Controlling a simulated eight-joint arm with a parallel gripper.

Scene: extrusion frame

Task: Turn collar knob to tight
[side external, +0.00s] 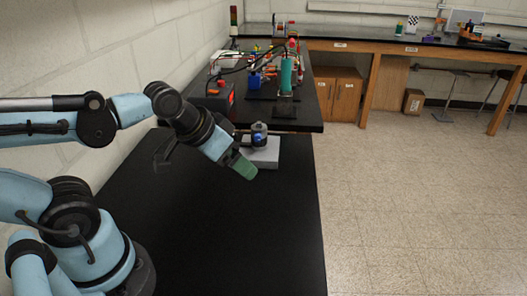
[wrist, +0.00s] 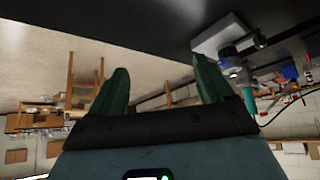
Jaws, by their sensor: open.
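The collar knob seems to be part of the small dark grey and blue device (side external: 259,134) on a white base (side external: 264,152) on the black table. Which part turns is too small to tell. The device also shows at the upper right of the wrist view (wrist: 236,57), on its white base (wrist: 220,36), just beyond the right finger. My gripper (side external: 247,170) has green fingers and is held above the table, just in front and left of the white base. In the wrist view my gripper (wrist: 160,85) is open, with nothing between its fingers.
Behind the device, a second black bench holds a teal cylinder (side external: 286,75), an orange-black box (side external: 219,97), a blue item (side external: 254,80) and cables. A white brick wall (side external: 110,50) runs along the left. The near black tabletop (side external: 240,235) is clear.

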